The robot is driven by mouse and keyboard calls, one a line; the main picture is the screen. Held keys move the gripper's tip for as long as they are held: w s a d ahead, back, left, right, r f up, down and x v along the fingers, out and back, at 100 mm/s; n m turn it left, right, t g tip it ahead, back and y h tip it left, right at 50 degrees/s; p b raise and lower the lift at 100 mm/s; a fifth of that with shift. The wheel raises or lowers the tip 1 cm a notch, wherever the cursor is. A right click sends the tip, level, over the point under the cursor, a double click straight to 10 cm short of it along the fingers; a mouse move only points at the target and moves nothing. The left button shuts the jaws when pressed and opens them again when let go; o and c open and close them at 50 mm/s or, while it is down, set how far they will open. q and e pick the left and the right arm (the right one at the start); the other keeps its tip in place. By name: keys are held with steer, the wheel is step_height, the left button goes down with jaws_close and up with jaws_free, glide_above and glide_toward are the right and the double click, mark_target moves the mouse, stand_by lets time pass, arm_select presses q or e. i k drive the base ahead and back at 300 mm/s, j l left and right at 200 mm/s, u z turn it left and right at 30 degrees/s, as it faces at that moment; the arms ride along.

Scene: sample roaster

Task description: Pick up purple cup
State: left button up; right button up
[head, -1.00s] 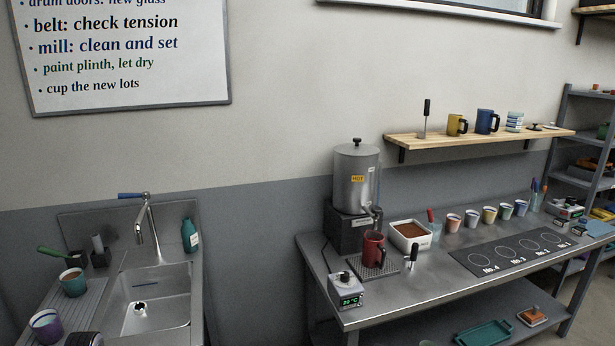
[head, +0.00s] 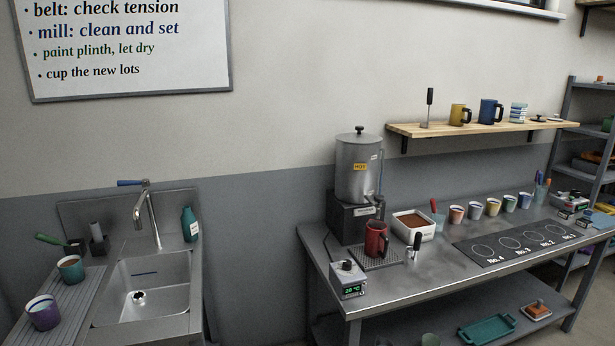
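Neither of my grippers shows in the head view.
The sink basin (head: 158,282) with its tap (head: 150,220) lies right of the drainboard. A teal bottle (head: 190,224) stands at its back. The bench holds an urn (head: 358,168), a red mug (head: 376,239) and a hotplate strip (head: 515,243). A wall shelf (head: 480,129) hangs above.

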mark_target(44, 310)
steer(key=u, duration=1.55)
